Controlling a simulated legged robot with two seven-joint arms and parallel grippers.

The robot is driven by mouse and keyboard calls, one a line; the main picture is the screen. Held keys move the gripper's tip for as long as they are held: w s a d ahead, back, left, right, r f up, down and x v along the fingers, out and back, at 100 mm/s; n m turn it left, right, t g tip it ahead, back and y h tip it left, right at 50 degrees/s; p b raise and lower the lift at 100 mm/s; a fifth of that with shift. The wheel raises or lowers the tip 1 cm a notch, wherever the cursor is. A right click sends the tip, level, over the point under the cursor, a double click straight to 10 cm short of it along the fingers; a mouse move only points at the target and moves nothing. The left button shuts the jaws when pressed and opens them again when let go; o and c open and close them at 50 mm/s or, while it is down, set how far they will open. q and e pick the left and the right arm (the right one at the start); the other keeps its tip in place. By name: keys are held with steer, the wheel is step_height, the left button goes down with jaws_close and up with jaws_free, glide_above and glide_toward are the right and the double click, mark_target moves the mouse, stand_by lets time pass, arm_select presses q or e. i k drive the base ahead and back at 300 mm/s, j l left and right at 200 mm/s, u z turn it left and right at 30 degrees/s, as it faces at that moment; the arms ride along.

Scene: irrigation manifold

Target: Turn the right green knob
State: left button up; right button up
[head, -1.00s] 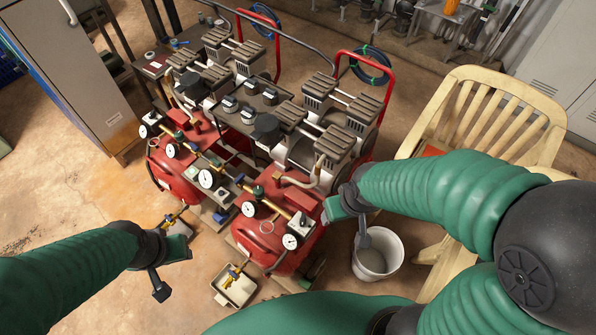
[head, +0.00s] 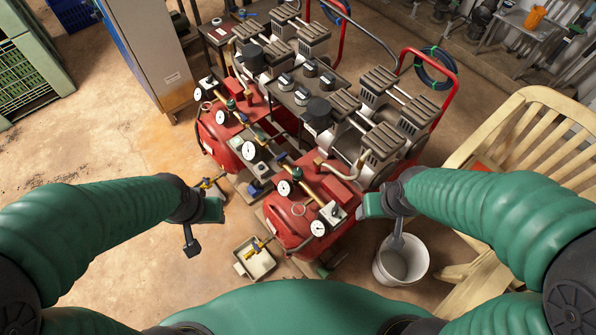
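Two red compressor tanks stand side by side, with gauges and brass pipes. A small dark green knob (head: 283,170) sits on top of the right tank (head: 290,222), behind a white-faced gauge; I take it as the right green knob. Another green knob (head: 231,104) sits on the left tank (head: 222,140). My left gripper (head: 203,228) is left of and in front of the tanks, its fingers apart and empty. My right gripper (head: 384,226) is just right of the right tank, its fingers apart and empty. Neither touches a knob.
A white bucket (head: 390,272) stands below my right gripper. A small tray (head: 241,269) with a brass valve lies before the right tank. A cream slatted chair (head: 490,125) stands at the right, a grey cabinet (head: 150,60) at the back left. The left floor is open.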

mark_target(297, 173)
steer(key=i+j+u, duration=0.1)
steer(key=j, duration=0.55)
steer(key=j+u, duration=0.15)
steer(key=u, duration=0.15)
steer(key=i+j+u, duration=0.1)
steer(key=u, duration=0.25)
